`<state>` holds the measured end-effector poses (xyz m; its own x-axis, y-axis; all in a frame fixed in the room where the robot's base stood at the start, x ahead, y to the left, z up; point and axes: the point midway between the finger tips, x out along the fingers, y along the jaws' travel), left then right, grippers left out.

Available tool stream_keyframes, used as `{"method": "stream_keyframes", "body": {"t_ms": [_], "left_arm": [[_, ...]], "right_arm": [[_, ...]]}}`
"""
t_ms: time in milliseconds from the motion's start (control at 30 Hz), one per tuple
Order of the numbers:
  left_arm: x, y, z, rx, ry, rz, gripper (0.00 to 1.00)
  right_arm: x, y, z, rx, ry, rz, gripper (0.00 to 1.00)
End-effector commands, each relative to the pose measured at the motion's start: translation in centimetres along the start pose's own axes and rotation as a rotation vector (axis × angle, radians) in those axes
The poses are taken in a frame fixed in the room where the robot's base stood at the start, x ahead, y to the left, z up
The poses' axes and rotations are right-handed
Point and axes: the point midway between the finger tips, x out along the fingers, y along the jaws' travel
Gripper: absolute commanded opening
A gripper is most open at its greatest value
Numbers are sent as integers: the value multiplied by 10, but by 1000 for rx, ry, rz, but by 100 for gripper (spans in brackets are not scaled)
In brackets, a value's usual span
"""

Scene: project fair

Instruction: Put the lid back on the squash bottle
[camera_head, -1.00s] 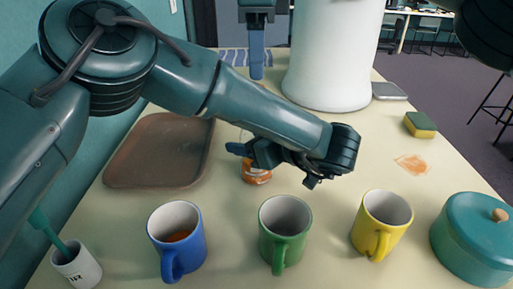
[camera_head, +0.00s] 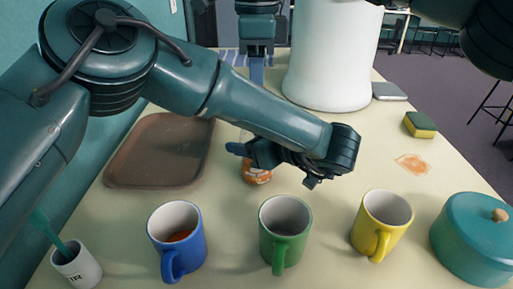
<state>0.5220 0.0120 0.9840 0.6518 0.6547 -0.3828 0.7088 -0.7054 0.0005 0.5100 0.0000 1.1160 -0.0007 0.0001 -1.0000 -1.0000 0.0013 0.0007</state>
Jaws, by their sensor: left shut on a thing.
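The squash bottle (camera_head: 257,174) stands on the table in the middle of the head view. Its orange label shows low down, and my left forearm and gripper hide most of its upper part. My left gripper (camera_head: 240,149) is shut on the bottle, its fingers pointing left. My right gripper (camera_head: 256,72) hangs at the top of the view behind the bottle, fingers down. Its fingers line up one behind the other, so I cannot tell whether it is open or what it holds. I cannot make out the lid.
Blue (camera_head: 178,242), green (camera_head: 285,232) and yellow (camera_head: 382,225) mugs stand in front. A teal pot (camera_head: 474,240) is at right, a brown tray (camera_head: 160,150) at left. A white cylinder (camera_head: 332,60), sponge (camera_head: 420,125) and orange spill (camera_head: 412,164) lie beyond. A white cup (camera_head: 77,268) is front left.

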Motion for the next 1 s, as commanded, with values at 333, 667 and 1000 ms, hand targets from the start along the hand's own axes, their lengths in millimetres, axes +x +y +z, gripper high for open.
{"method": "stream_keyframes", "body": {"t_ms": [333,667,1000], "left_arm": [[0,0,0,-1,1,0,0],[0,0,0,-1,1,0,0],[0,0,0,-1,1,0,0]], "right_arm": [[0,0,0,7,0,-1,0],[0,0,0,7,0,-1,46],[-2,0,0,7,0,-1,52]]}}
